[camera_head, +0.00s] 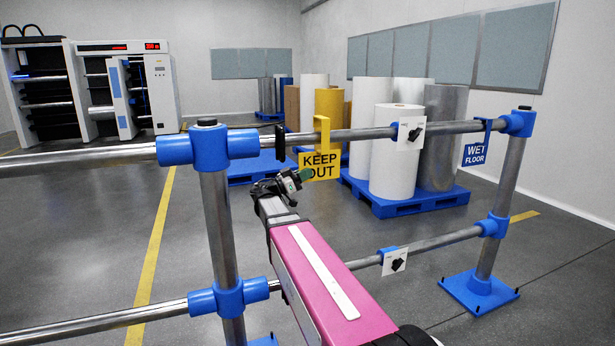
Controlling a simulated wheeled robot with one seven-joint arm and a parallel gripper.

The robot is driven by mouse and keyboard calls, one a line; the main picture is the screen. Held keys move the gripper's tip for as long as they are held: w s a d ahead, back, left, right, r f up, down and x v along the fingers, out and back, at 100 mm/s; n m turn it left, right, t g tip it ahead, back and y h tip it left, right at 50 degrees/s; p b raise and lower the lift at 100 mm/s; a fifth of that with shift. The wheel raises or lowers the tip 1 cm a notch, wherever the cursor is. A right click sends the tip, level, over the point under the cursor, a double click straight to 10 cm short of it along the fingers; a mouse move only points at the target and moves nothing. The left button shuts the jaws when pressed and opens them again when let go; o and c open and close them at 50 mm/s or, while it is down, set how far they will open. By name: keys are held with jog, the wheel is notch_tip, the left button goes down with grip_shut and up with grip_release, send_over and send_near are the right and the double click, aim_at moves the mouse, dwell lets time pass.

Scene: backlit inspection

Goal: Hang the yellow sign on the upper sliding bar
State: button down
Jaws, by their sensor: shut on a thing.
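The yellow KEEP OUT sign (320,160) is in the head view, upright at the upper bar (355,134). Its yellow hook (321,124) rises above the bar and overlaps it in the picture. I cannot tell whether the hook rests on the bar or is only in front of it. My gripper (301,176) is shut on the sign at its lower left edge. The fingertips are small and partly hidden in dark parts.
A blue WET FLOOR sign (475,154) hangs at the bar's right end. A white card (410,133) is on the upper bar, another (394,262) on the lower bar (440,243). A black piece (280,142) sits left of the yellow sign. Rolls on blue pallets (420,205) stand behind.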

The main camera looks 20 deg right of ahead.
jog(key=shift+w+f, duration=0.2)
jog(key=shift+f, duration=0.75)
jog(key=shift+w+f, duration=0.15)
jog(key=shift+f, duration=0.8)
jog(key=c, duration=1.2)
grip_release()
jog(key=shift+a, duration=0.1)
